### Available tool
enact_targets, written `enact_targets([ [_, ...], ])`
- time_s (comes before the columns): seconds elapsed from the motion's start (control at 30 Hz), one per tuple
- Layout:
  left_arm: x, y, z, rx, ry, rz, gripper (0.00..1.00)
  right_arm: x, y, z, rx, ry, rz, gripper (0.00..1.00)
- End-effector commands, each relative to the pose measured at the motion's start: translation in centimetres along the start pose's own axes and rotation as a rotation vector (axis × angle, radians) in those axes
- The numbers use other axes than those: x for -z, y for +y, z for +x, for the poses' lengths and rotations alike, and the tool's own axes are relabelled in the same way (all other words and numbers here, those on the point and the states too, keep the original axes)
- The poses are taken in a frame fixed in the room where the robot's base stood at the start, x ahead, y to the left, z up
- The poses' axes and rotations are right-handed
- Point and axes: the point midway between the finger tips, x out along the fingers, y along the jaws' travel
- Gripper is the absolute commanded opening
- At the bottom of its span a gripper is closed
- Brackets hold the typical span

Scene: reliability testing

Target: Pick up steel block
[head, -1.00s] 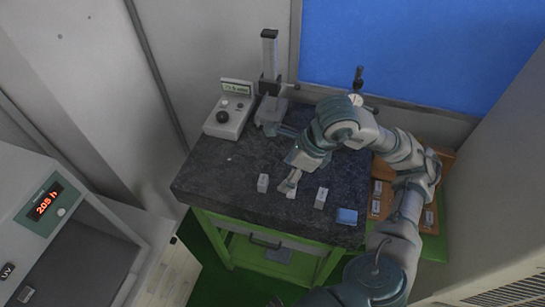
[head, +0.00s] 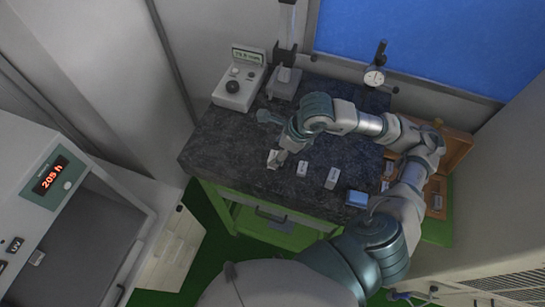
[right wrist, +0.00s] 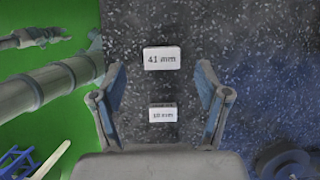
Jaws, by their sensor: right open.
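Three small pale blocks stand in a row on the dark stone table (head: 228,171): a left block (head: 272,162), a middle block (head: 302,168) and a right block (head: 332,178). My right gripper (head: 279,156) is open and empty, low over the left block, partly hiding it. In the right wrist view, a block labelled 41 mm (right wrist: 161,58) lies between the open fingertips (right wrist: 160,72). A second, smaller-looking labelled block (right wrist: 162,114) shows nearer the palm, between the fingers; its label is hard to read. Neither is visibly touched. My left gripper is not seen.
A blue block (head: 357,198) sits by the table's front right. A grey readout box (head: 237,87), a stand (head: 285,80) and a dial gauge (head: 374,76) are at the back. A wooden case (head: 455,152) lies right, under my arm.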

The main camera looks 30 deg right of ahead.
Motion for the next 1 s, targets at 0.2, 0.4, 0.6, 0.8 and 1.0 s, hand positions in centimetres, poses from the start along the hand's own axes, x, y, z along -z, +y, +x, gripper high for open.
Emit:
enact_targets([
  [0.2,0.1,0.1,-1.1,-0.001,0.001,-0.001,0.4,0.1,-0.3,2.4,-0.004,0.004,0.002,0.75],
  [0.4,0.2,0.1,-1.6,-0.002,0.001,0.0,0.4,-0.1,-0.2,5.1,-0.002,0.003,-0.001,0.75],
  [0.6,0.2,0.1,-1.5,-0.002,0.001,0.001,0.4,0.0,-0.3,5.4,0.001,0.001,-0.002,0.75],
  [0.8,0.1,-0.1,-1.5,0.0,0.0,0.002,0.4,0.2,-0.4,5.4,0.0,0.0,-0.001,0.4],
  [1.0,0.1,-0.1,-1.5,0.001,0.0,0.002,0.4,0.1,-0.5,5.3,0.0,0.0,-0.001,0.0],
])
